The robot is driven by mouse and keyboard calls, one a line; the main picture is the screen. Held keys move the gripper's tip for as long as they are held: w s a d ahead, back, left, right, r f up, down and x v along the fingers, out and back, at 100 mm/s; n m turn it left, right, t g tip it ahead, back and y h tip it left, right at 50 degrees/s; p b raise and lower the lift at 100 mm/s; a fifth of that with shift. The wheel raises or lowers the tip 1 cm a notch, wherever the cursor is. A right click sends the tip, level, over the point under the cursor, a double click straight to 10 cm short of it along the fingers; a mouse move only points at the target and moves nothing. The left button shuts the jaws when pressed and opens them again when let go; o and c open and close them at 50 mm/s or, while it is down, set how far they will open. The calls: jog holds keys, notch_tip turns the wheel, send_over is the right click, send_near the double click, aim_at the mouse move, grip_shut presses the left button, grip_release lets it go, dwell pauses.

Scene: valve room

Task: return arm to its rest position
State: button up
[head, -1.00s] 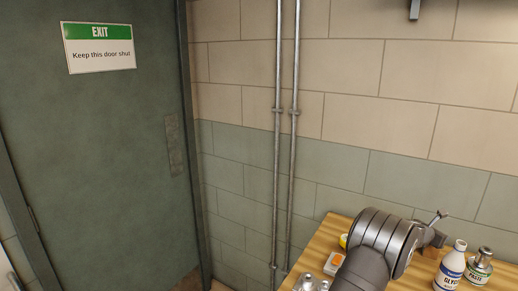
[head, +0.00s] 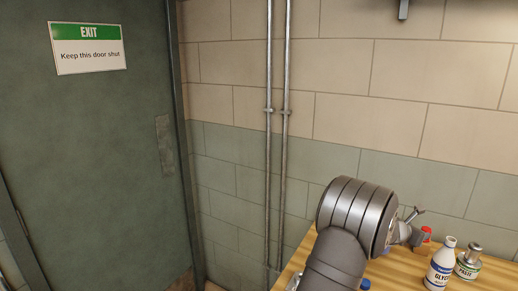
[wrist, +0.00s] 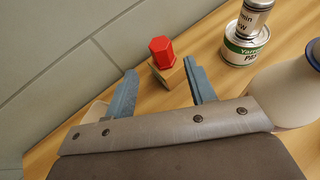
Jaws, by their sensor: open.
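My gripper (wrist: 163,86) shows in the wrist view with two blue-grey fingers spread apart and nothing between their tips. A red hexagonal piece on a small wooden block (wrist: 170,74) stands just beyond the fingers, apart from the gap as far as I can tell. In the head view, my gripper (head: 416,226) is small and partly hidden by my arm, above the wooden bench (head: 405,272). The red piece (head: 427,233) shows close beside it.
A white labelled bottle (head: 438,266) and a labelled tin with a metal top (head: 467,264) stand right of my gripper. A blue item (head: 364,284) shows low by my arm. Two wall pipes (head: 277,130) and a green door (head: 95,170) are left. Open air lies above the bench.

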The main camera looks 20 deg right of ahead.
jog(key=x, duration=1)
jog(key=shift+d+f, duration=0.1)
jog(key=shift+d, duration=0.05)
notch_tip(320, 180, up, 15)
jog(key=s+a+m+g, duration=0.1)
jog(key=s+a, duration=0.5)
jog(key=s, duration=0.3)
jog(key=s+a+r+m+g, duration=0.1)
jog(key=s+a, duration=0.5)
jog(key=s, duration=0.3)
jog(key=shift+s+r+g+h, duration=0.2)
jog(key=shift+s+g+h, duration=0.1)
jog(key=shift+s, duration=0.1)
jog(key=shift+w+d, duration=0.1)
jog(key=n+t, duration=0.2)
send_over(428, 228)
jog(key=s+a, duration=0.1)
jog(key=s, duration=0.2)
jog(key=f, duration=0.1)
jog(key=shift+w+a, duration=0.1)
jog(key=shift+a, duration=0.05)
